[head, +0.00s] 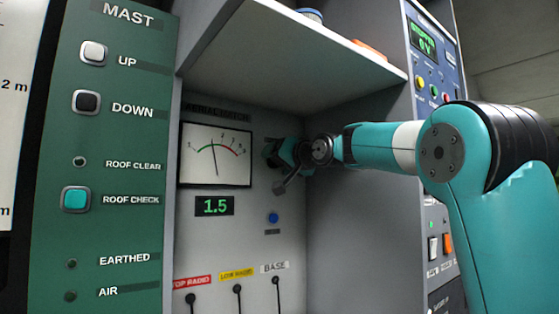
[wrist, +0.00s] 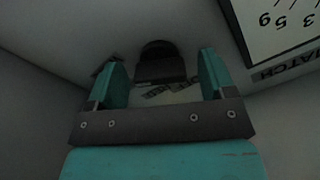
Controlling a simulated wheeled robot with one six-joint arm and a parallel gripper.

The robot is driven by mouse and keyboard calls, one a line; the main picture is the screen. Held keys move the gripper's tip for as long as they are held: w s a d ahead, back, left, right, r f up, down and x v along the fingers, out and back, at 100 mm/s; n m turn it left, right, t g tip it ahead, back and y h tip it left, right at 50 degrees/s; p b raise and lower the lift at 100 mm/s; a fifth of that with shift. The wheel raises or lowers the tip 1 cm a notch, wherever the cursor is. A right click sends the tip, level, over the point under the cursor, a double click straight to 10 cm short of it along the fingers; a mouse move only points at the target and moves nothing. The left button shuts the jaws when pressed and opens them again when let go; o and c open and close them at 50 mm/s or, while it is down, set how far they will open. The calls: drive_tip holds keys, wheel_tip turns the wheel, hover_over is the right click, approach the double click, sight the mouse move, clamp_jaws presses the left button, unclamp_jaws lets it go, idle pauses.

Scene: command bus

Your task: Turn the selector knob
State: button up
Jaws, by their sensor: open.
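In the wrist view a dark round knob (wrist: 158,62) stands out from the pale panel, with part of a printed label beside it. My gripper (wrist: 163,72) is open, with one teal finger on each side of the knob. A gap shows between the fingers and the knob, and I cannot tell any contact. In the head view my gripper (head: 279,160) is at the panel, just right of the meter. It hides the knob there.
The needle meter (head: 215,155) and a green 1.5 readout (head: 214,206) are left of my gripper. A blue button (head: 273,218) and several cable plugs are below. A shelf (head: 300,45) overhangs, and a grey side wall (head: 360,220) closes the right.

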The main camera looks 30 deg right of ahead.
drive_tip(key=shift+c, duration=0.4)
drive_tip(key=c, duration=0.9)
drive_tip(key=shift+o, duration=0.2)
drive_tip(key=shift+n, duration=0.3)
drive_tip(key=n+b, duration=0.1)
drive_tip(key=n, duration=0.1)
drive_tip(key=shift+f+n+b, duration=0.1)
drive_tip(key=shift+n+b, duration=0.2)
drive_tip(key=shift+n, duration=0.1)
drive_tip(key=shift+n+b, duration=0.75)
drive_tip(key=shift+n, duration=1.45)
drive_tip(key=o, duration=0.9)
